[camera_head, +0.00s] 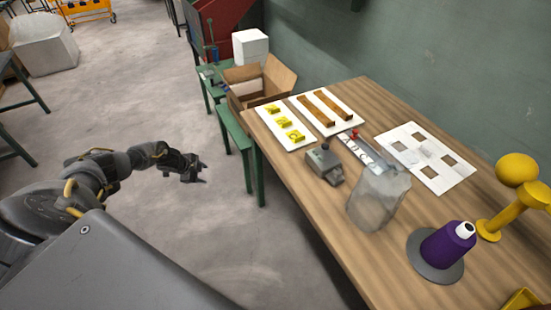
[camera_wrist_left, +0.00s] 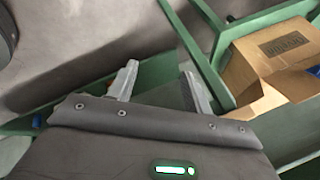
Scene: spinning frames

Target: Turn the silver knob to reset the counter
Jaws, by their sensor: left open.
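A small dark grey box (camera_head: 325,163), which looks like the counter, sits on the wooden table near its left edge. Small lighter parts show on it, but the silver knob is too small to make out for sure. My left gripper (camera_head: 198,172) is out over the floor, left of the table and well apart from the grey box. In the left wrist view my left gripper (camera_wrist_left: 158,75) is open, with nothing between its fingers. My right gripper is not in view.
The wooden table (camera_head: 290,185) holds white boards with yellow and brown pieces, a translucent grey container (camera_head: 378,197), a purple spool (camera_head: 447,245) and a yellow stand (camera_head: 515,205). A green bench (camera_head: 234,130) and open cardboard box (camera_head: 283,78) stand beside it. Floor around my left gripper is clear.

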